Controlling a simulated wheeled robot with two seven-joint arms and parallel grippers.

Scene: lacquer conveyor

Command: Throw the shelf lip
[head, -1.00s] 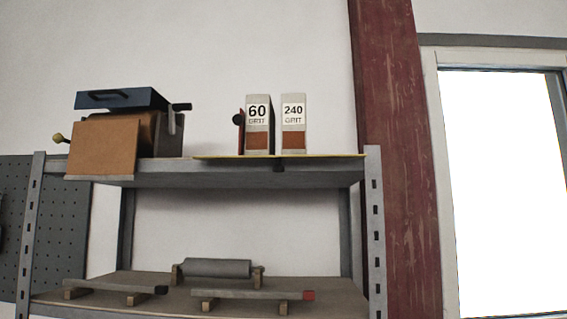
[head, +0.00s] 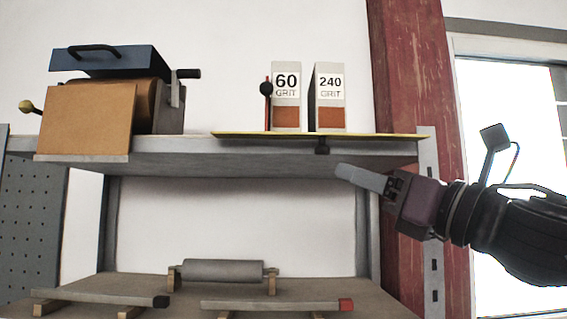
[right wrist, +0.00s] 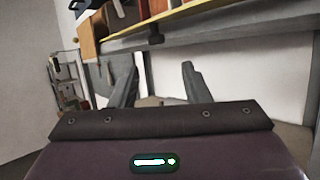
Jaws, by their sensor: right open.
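The shelf lip (head: 365,136) is a thin yellow-edged strip along the right part of the upper shelf's front. A small black knob (head: 322,146) hangs under it; the knob also shows in the right wrist view (right wrist: 156,38), above and beyond the fingers. My right gripper (head: 342,169) comes in from the right, just below and to the right of the knob. In the right wrist view my right gripper (right wrist: 160,82) has its fingers apart with nothing between them. It does not touch the lip or knob. My left gripper is out of view.
A 60 grit box (head: 286,85) and a 240 grit box (head: 330,85) stand behind the lip. A blue-lidded machine (head: 110,60) stands left. A grey roller (head: 222,270) and bars lie on the lower shelf.

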